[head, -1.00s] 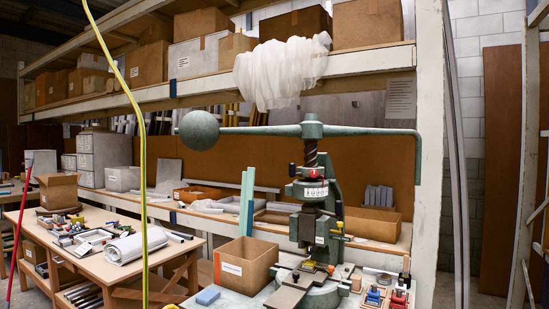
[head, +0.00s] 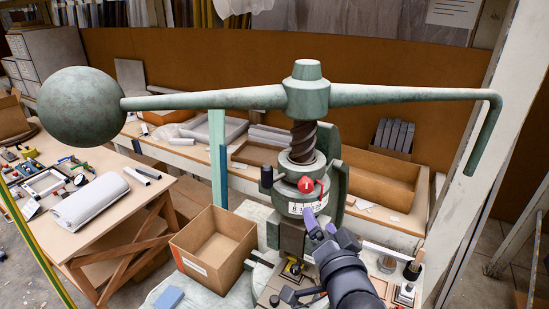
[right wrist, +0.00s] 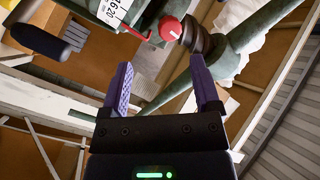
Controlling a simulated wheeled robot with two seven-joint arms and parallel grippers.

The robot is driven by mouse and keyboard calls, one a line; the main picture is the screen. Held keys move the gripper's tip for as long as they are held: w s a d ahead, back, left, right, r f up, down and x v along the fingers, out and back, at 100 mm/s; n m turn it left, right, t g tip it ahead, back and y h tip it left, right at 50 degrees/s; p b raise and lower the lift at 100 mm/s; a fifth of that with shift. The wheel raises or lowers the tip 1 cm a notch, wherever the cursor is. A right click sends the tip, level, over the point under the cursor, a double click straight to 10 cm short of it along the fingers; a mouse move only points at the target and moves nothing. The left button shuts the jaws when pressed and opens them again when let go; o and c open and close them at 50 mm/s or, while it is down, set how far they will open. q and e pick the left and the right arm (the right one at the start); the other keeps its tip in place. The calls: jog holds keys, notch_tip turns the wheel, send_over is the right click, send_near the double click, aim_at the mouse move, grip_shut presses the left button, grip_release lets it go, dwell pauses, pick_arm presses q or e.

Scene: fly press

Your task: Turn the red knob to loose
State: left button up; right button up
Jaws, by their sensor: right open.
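The red knob (head: 306,185) sits on the front of the fly press collar, above a white scale band (head: 300,208). It has a small pale mark on its face. In the right wrist view the red knob (right wrist: 170,28) lies beyond the fingertips, with the numbered scale (right wrist: 113,11) to its left. My right gripper (head: 316,224) has purple fingers and is just below the knob, apart from it. In the right wrist view my right gripper (right wrist: 160,78) is open, with nothing between its fingers. My left gripper is not in view.
The press's long green arm (head: 400,94) with a ball weight (head: 80,107) spans above the knob. A black stub handle (head: 266,176) sticks out left of the knob. An open cardboard box (head: 214,245) stands left of the press. A pale post (head: 475,150) rises at right.

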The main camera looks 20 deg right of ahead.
aim_at(307, 189)
jog(key=w, duration=0.3)
jog(key=w+d+r, duration=0.1)
jog(key=w, duration=0.2)
jog(key=w+p, duration=0.1)
jog(key=w, duration=0.2)
jog(key=shift+w+d+r, duration=0.15)
jog(key=shift+w+d, duration=0.05)
jog(key=shift+w, duration=0.1)
grip_shut()
